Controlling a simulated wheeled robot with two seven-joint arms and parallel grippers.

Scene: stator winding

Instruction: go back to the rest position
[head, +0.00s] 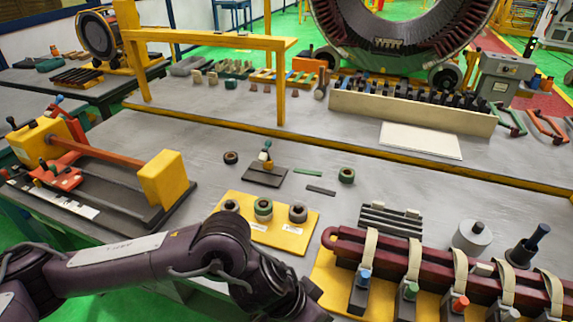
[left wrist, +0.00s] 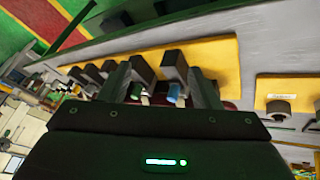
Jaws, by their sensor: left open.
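My left arm comes in from the left in the head view and reaches the bottom edge, where the gripper is cut off. In the left wrist view my left gripper (left wrist: 160,82) has its two dark fingers apart. Behind the gap stands a dark clamp with a blue tip (left wrist: 173,91). I see no object clearly gripped, and the distance from fingers to clamp is hard to judge. In the head view the blue-tipped clamp (head: 364,276) stands at the left end of the dark red coil bar (head: 440,268), right of my arm. My right gripper is in neither view.
A yellow plate with tape rolls (head: 285,236) lies just beyond my left arm. A red and yellow fixture (head: 163,180) stands at left. A yellow frame (head: 205,38) rises behind. A grey cylinder (head: 472,237) stands at right.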

